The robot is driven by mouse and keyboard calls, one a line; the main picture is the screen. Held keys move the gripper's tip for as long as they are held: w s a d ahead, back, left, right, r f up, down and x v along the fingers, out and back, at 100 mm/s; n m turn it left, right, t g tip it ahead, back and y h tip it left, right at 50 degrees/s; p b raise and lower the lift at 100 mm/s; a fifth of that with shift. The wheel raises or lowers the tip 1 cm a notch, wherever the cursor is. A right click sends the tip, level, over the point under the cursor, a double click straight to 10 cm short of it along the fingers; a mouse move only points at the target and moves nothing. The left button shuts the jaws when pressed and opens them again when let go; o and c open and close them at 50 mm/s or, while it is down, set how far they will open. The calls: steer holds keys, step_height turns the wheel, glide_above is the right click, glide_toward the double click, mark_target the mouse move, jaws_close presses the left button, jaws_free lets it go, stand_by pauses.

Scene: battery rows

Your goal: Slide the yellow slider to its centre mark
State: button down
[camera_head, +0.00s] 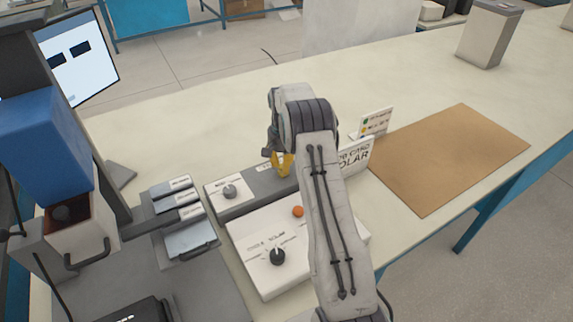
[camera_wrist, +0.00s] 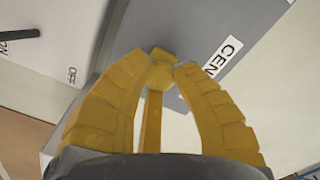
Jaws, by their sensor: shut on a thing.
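My gripper (camera_head: 282,164), with yellow fingers, reaches down onto a grey slider panel (camera_head: 259,187) in the head view. In the wrist view, my gripper (camera_wrist: 162,74) is shut on the yellow slider (camera_wrist: 162,69), whose small knob shows between the two fingertips. A white label starting "CEN" (camera_wrist: 223,57) is on the grey panel just right of the knob. In the head view the slider is hard to tell from my yellow fingers. The slot is mostly hidden by my gripper.
A white box (camera_head: 268,277) with a black knob and an orange button (camera_head: 298,211) stands in front. A dial panel (camera_head: 229,191) is at the left of the slider panel. A sign (camera_head: 357,155) and a brown mat (camera_head: 450,160) are to the right.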

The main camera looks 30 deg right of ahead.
steer(key=shift+a+f, duration=0.1)
steer(key=shift+a, duration=0.7)
steer(key=c, duration=0.9)
jaws_free()
steer(key=shift+d, duration=0.1)
steer(key=shift+c, duration=0.2)
step_height(320, 180, up, 12)
